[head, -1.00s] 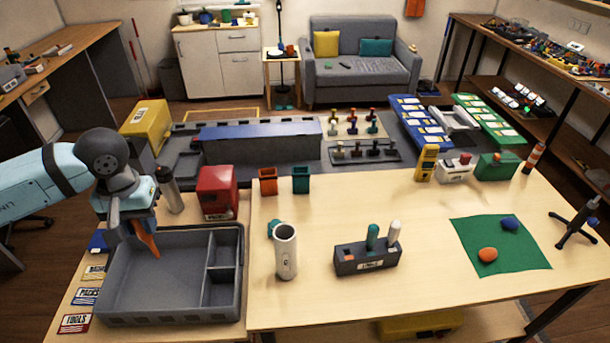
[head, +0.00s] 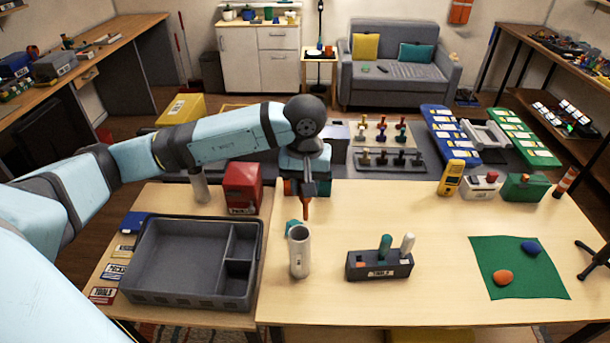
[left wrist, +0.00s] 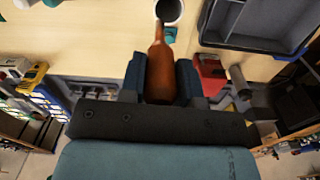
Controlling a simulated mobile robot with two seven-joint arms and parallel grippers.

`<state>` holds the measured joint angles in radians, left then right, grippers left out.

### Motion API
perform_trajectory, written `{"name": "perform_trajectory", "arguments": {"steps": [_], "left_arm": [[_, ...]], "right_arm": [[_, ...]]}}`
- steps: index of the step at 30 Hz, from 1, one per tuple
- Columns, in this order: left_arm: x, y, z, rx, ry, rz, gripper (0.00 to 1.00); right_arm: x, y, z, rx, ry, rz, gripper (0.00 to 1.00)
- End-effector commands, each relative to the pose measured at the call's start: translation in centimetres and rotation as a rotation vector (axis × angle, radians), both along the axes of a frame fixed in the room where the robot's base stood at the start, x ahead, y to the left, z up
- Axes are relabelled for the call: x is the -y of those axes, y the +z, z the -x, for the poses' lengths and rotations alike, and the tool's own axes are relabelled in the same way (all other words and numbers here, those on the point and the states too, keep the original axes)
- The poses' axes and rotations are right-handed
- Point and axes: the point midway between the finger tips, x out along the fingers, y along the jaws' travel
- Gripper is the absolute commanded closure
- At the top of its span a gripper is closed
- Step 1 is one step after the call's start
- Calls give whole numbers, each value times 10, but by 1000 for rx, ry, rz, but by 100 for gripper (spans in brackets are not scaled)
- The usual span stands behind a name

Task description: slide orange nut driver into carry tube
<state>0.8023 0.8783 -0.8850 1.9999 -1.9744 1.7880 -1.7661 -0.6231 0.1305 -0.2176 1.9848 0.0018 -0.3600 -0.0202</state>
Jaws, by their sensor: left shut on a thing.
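My left gripper (head: 306,193) is shut on the orange nut driver (head: 306,208), which hangs point-down above the table. In the left wrist view the nut driver (left wrist: 159,68) sits between the two blue fingers of the gripper (left wrist: 160,78), its tip near the tube's opening in the picture. The white carry tube (head: 299,252) stands upright on the table, open at the top, with a teal part (head: 291,227) at its side. The driver is above and behind the tube in the head view, apart from it. The tube's rim (left wrist: 169,12) shows at the top of the wrist view. My right gripper is not in view.
A grey divided tray (head: 180,295) lies to the left of the tube. A dark tool block (head: 365,268) with a green and a white handle stands to the right. A red box (head: 242,187) is behind the tray. Bare table lies between tube and block.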

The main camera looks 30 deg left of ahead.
Motion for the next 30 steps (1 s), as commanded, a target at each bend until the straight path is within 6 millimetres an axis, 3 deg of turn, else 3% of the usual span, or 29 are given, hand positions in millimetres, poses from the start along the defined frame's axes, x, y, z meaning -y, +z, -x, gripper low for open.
{"name": "perform_trajectory", "arguments": {"steps": [5, 17, 30], "left_arm": [[-14, 3, 5, -2, 83, -7, 95], [-14, 3, 5, -1, 87, -7, 95], [-14, -8, 5, -1, 86, -9, 95]], "right_arm": [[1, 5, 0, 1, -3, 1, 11], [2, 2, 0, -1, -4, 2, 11], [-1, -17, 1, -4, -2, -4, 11]]}}
